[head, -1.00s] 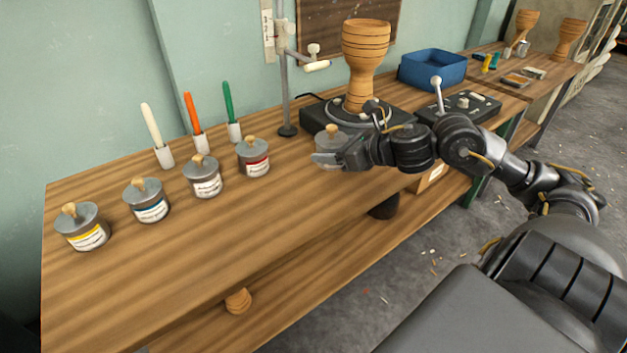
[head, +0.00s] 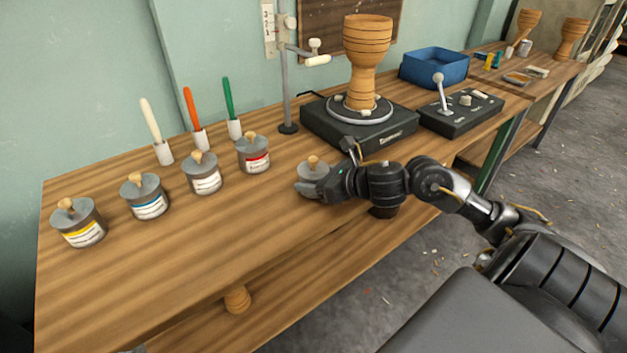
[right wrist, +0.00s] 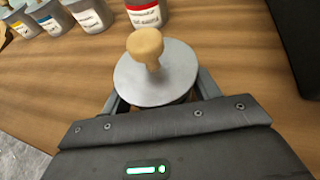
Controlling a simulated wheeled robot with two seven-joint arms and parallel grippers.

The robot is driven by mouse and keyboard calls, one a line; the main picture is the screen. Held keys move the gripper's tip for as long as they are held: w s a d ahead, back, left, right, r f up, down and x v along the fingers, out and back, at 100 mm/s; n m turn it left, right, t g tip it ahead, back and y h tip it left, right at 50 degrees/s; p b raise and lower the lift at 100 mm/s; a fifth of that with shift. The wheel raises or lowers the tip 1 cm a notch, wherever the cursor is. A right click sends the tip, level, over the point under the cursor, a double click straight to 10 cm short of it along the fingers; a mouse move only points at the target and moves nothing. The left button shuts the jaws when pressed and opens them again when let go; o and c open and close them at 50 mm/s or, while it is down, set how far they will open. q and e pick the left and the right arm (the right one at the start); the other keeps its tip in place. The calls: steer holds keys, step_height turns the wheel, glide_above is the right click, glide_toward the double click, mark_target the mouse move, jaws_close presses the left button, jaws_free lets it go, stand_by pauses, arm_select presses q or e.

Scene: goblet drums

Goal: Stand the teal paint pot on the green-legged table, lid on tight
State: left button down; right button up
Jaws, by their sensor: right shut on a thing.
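My right gripper (head: 305,188) is shut on a paint pot with a grey lid (head: 313,168) and a wooden knob. In the right wrist view the lid (right wrist: 150,82) and knob (right wrist: 147,45) sit between the two fingers. The pot's body is mostly hidden under the lid and gripper, so its label colour does not show. I cannot tell how tightly the lid is seated, or whether the pot touches the wood. A green leg (head: 496,155) shows under the right end of the near bench. My left gripper is not in view.
Yellow (head: 79,224), blue (head: 145,198), white (head: 202,174) and red-labelled (head: 254,155) pots line the bench (head: 190,265) on the left. A turntable (head: 375,133) with a goblet drum (head: 367,60), a control box (head: 462,111) and a blue bin (head: 433,70) stand to the right. The front left is clear.

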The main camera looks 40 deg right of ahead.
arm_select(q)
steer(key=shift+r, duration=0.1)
arm_select(e)
steer(key=o, duration=1.1)
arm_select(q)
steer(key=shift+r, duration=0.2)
